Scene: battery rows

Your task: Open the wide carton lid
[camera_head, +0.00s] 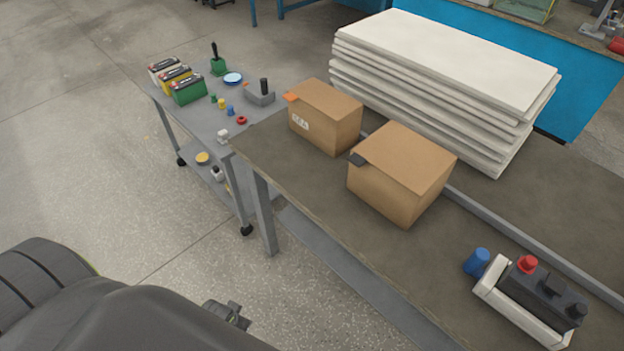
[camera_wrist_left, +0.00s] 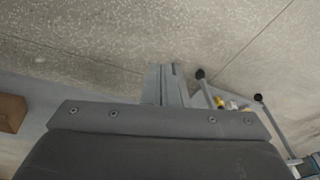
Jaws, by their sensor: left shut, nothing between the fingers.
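Two brown cartons stand shut on the dark workbench (camera_head: 330,225) in the head view. The nearer, larger one (camera_head: 385,190) looks like the wide carton and has a dark tab (camera_head: 358,159) at its top left edge. The smaller one (camera_head: 325,122) behind it has an orange tab (camera_head: 291,97) and a white printed label. My left gripper (camera_head: 228,314) is partly hidden by my arm, low over the floor, left of the bench and well apart from both cartons. It is shut and empty. A brown carton (camera_wrist_left: 11,113) shows at the left edge of the wrist view. My right gripper is out of view.
A stack of white boards (camera_head: 440,75) stands behind the cartons. A grey cart (camera_head: 205,122) with batteries and small parts adjoins the bench. Floor to the left is clear.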

